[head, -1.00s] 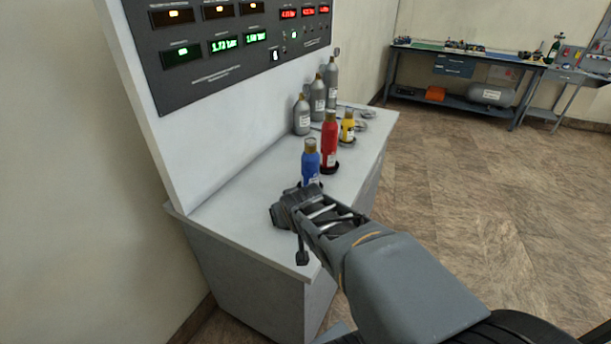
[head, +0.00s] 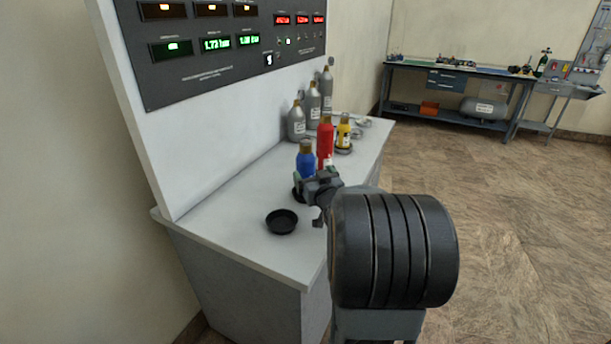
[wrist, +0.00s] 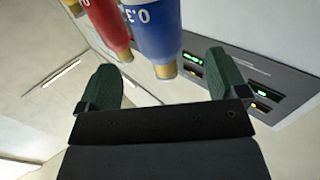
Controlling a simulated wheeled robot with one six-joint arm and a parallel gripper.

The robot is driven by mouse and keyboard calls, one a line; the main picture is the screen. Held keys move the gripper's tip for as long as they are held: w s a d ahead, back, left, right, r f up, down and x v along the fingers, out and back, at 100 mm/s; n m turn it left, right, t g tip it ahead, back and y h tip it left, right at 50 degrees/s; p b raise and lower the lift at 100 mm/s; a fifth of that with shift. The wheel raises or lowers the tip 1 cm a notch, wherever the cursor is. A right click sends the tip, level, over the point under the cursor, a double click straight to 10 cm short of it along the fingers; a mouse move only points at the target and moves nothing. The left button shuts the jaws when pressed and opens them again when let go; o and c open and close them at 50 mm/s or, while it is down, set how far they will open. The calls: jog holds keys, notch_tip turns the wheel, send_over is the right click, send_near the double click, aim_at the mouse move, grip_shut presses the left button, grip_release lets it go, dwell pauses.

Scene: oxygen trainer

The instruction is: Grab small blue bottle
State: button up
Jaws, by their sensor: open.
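The small blue bottle (head: 307,162) with a brass-coloured top stands on the grey-white bench. Its lower part is hidden by my gripper in the head view. My gripper (head: 314,188) is at the near right side of the bottle, low against it in the picture. In the wrist view the blue bottle (wrist: 152,28) shows upside down, its neck pointing toward the space between the two dark green fingers of my gripper (wrist: 163,82). The fingers are apart with nothing held. I cannot tell whether they touch the bottle.
A red bottle (head: 325,142) stands close behind the blue one, also in the wrist view (wrist: 103,20). A yellow bottle (head: 343,131) and grey bottles (head: 297,122) stand farther back. An empty black holder (head: 282,222) sits in front. The display panel (head: 225,50) rises at left.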

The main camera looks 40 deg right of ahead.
aim_at(309, 168)
jog(key=shift+f+p+x, duration=0.1)
jog(key=shift+p+x, duration=0.05)
jog(key=shift+x, duration=1.85)
jog(key=shift+f+p+x, duration=0.15)
jog(key=shift+x, duration=1.85)
jog(key=shift+s, duration=0.1)
jog(key=c, duration=1.2)
jog(key=shift+r, duration=0.1)
jog(key=shift+c, duration=0.4)
